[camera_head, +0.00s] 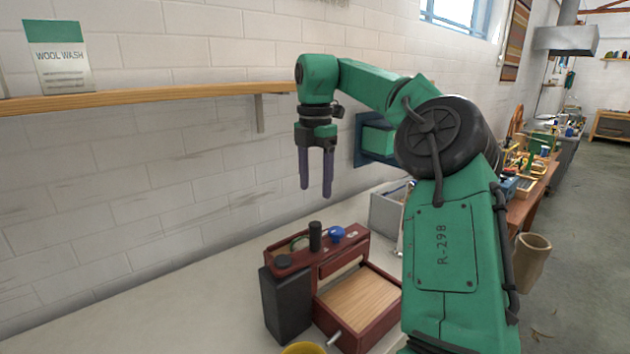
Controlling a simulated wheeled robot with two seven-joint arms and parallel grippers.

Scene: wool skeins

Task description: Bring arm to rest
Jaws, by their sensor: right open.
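My right arm (445,250), green with black joints, rises from the lower right and bends over to the left. My right gripper (316,190) hangs from it, fingers pointing down, open and empty. It is in the air in front of the white brick wall, above the bench and above the dark red wooden box. Nothing is between its fingers. My left gripper is out of view.
The red box (375,330) with an open wooden drawer stands on the pale bench (150,318), a dark block (286,305) beside it. A wooden shelf (160,97) holds a wool wash pack (60,60). A grey bin (385,212) stands behind my arm.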

